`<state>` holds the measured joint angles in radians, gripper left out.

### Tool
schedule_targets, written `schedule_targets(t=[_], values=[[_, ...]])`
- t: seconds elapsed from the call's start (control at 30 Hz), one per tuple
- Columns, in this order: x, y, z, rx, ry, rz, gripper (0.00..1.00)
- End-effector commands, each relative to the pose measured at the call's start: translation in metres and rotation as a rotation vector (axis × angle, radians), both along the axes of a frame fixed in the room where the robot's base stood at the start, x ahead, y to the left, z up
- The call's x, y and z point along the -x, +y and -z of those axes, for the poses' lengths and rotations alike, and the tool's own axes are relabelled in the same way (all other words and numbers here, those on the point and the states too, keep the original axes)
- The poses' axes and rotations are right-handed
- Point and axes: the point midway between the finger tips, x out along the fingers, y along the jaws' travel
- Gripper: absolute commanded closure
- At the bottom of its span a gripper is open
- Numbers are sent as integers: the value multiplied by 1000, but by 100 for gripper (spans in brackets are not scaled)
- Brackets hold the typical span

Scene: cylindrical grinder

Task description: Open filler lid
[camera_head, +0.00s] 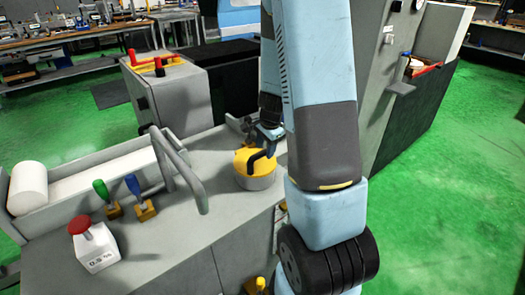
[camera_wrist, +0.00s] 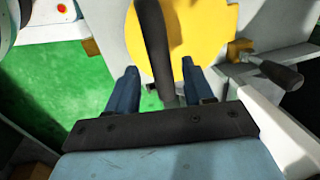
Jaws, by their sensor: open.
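The filler lid (camera_head: 243,160) is a round yellow cap with a black handle (camera_head: 262,158), sitting on a grey cylindrical neck on the machine top. In the wrist view the yellow lid (camera_wrist: 200,38) fills the upper middle, and its dark handle (camera_wrist: 153,35) runs down between my two blue fingers. My gripper (camera_wrist: 158,66) is open, with one finger on each side of the handle in that view. I cannot tell whether the fingers touch it. In the head view my gripper (camera_head: 267,133) is just above the lid, partly hidden by my arm.
A bent grey rail (camera_head: 185,172) stands left of the lid. Green (camera_head: 101,190) and blue (camera_head: 133,186) levers and a red knob (camera_head: 79,224) are further left. A black-handled crank (camera_wrist: 275,72) shows beside the lid. A grey cabinet (camera_head: 182,98) stands behind.

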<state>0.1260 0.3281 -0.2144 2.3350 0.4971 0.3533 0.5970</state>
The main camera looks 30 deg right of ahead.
Motion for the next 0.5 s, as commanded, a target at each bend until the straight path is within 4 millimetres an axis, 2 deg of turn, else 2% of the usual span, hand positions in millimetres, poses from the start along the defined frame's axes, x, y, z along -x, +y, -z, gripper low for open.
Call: schedule_targets(t=[0.2,0.5], values=[[-2,0,12,0,0,1,48],[-2,0,13,1,0,1,48]])
